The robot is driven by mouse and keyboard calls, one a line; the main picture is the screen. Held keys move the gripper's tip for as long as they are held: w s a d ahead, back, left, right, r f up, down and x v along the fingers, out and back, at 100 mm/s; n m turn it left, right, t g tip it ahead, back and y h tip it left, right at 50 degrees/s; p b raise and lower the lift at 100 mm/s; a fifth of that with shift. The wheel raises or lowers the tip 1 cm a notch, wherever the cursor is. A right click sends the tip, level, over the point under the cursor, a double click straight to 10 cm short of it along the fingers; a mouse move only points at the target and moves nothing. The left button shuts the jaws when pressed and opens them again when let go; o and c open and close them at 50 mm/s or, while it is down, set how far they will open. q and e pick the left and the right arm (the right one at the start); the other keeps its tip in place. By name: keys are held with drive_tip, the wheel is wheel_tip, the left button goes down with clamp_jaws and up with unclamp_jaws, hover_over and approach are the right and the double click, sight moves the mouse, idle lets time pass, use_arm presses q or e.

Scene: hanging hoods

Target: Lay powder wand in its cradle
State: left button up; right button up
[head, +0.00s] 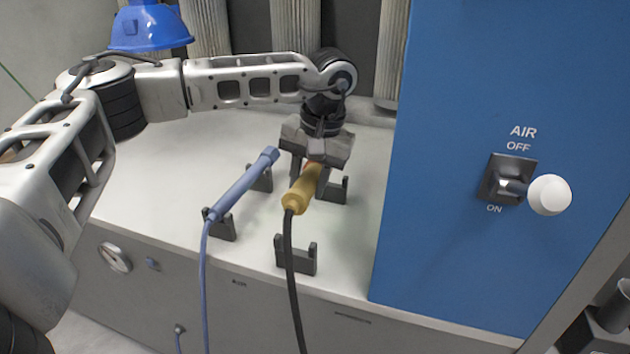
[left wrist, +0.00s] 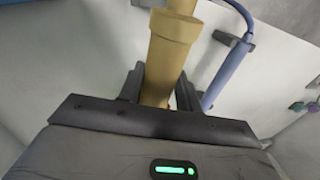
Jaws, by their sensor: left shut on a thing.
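A yellow wand (head: 296,201) with a black hose, which I take for the powder wand, is held between the fingers of my left gripper (head: 309,178). The left wrist view shows its yellow body (left wrist: 171,55) upright in the picture between the two dark fingers (left wrist: 160,88). Its cradle is a pair of dark forked brackets: the front bracket (head: 297,262) is empty, with the hose crossing over it, and the rear bracket (head: 334,190) is partly hidden behind the gripper. The wand appears above the cradle; its exact height is hard to tell.
A blue wand (head: 240,187) lies in a second pair of brackets just left, close to the gripper. A blue panel (head: 460,120) with an AIR switch (head: 510,180) stands at right. The white counter (head: 150,180) is clear at left.

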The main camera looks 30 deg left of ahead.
use_arm(q)
wheel_tip(320, 180, down, 6)
drive_tip(key=shift+w+f+p, duration=0.1)
drive_tip(key=shift+p, duration=0.2)
drive_tip(key=shift+f, duration=0.8)
drive_tip(key=o, duration=1)
drive_tip(key=shift+f, duration=0.1)
drive_tip(key=shift+c, duration=0.2)
drive_tip(key=shift+o, duration=0.6)
